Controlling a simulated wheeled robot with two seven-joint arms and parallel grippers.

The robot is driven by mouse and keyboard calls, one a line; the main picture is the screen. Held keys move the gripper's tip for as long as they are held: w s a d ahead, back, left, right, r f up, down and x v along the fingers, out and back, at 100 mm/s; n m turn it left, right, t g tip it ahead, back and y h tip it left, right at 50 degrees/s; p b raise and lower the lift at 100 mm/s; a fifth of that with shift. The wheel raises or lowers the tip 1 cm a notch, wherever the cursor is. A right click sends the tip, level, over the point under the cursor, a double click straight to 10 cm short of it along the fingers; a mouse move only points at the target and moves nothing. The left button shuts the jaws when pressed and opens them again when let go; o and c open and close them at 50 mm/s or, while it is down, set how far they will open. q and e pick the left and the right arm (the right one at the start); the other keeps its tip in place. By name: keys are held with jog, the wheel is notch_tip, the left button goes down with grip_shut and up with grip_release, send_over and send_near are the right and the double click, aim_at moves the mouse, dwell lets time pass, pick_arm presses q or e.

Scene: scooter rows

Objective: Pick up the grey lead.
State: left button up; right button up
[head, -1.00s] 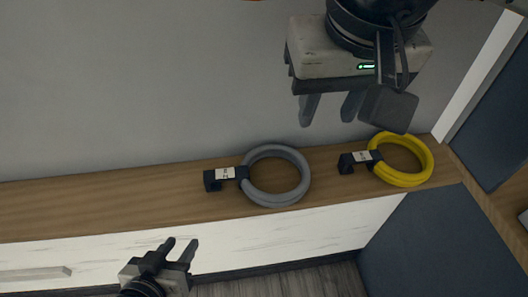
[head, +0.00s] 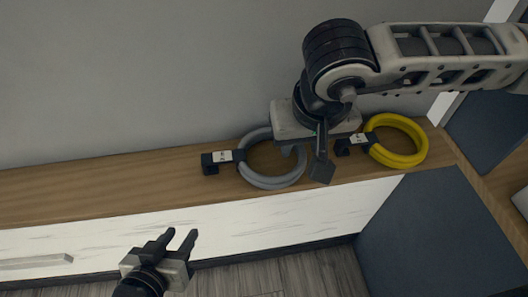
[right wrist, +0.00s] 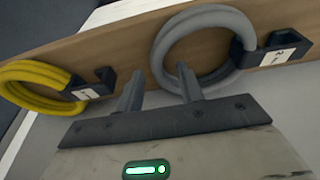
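The grey lead (head: 268,183) is a coiled ring with a black clip and a white label, lying on the wooden shelf top (head: 110,195). My right gripper (head: 302,152) is above the coil's right side, fingers pointing down. In the right wrist view its two fingers (right wrist: 160,84) are apart with nothing held between them. One finger overlaps the edge of the grey lead (right wrist: 162,62); whether it touches cannot be told. In the head view the wrist parts hide some of the coil. My left gripper (head: 178,237) is open and empty, in front of the white cabinet face.
A yellow lead (head: 402,161) with a similar clip and label lies just right of the grey one, close to my right gripper. A grey wall (head: 130,80) stands behind the shelf. The shelf left of the grey lead is clear.

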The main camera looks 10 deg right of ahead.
jog(key=shift+f, duration=0.25)
jog(key=shift+r, duration=0.1)
grip_shut()
